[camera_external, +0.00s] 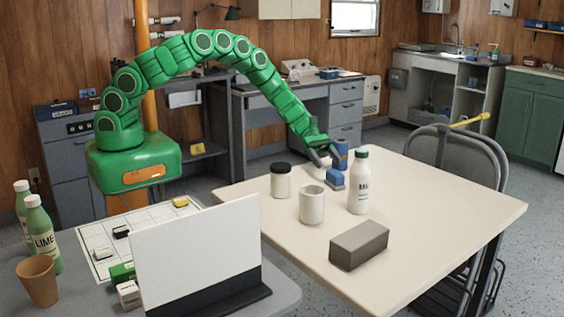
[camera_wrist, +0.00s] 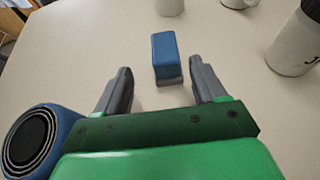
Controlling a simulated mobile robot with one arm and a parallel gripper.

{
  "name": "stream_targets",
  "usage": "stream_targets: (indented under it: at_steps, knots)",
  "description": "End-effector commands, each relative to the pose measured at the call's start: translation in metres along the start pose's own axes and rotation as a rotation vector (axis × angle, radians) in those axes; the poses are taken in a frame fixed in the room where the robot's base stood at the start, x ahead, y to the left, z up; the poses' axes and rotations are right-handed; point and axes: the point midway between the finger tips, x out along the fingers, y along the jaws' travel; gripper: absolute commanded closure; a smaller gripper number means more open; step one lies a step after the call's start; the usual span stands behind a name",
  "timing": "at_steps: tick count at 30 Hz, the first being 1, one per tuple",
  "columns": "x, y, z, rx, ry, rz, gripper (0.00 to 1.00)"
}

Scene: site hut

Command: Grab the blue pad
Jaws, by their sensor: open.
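The blue pad (camera_external: 335,180) is a small blue block with a grey underside, lying on the cream table. In the wrist view the blue pad (camera_wrist: 165,55) lies just ahead of my gripper, its near grey end roughly between the fingertips. My gripper (camera_external: 325,157) is low over the table behind the pad. In the wrist view my gripper (camera_wrist: 162,78) is open, with a finger on each side and nothing held. Whether a finger touches the pad cannot be told.
A blue cylinder (camera_external: 340,152) stands close beside my gripper; it shows at lower left in the wrist view (camera_wrist: 42,140). A dark-lidded jar (camera_external: 281,184), a white mug (camera_external: 312,205), a milk bottle (camera_external: 358,185) and a grey-brown block (camera_external: 359,246) stand around. The table's right side is clear.

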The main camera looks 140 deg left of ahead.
Motion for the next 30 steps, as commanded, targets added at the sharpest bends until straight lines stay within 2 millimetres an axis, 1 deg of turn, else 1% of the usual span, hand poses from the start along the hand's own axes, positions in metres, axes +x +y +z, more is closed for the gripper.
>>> stream_targets:
  at_steps: [3, 8, 15, 18, 22, 28, 29, 30]
  knots:
    - [0.013, -0.002, 0.0, 0.0, 0.001, -0.005, 0.3]
    - [0.025, -0.003, 0.0, 0.001, 0.001, -0.005, 0.3]
    - [0.056, -0.008, -0.002, 0.002, 0.002, -0.005, 0.3]
    - [0.065, -0.007, -0.001, 0.003, 0.002, -0.003, 0.3]
    - [0.071, -0.007, -0.001, 0.003, 0.0, -0.002, 0.3]
    - [0.071, -0.007, -0.001, 0.003, 0.0, -0.002, 0.3]
    - [0.071, -0.007, -0.001, 0.003, 0.0, -0.002, 0.31]
    - [0.071, -0.007, -0.001, 0.003, 0.0, -0.002, 0.37]
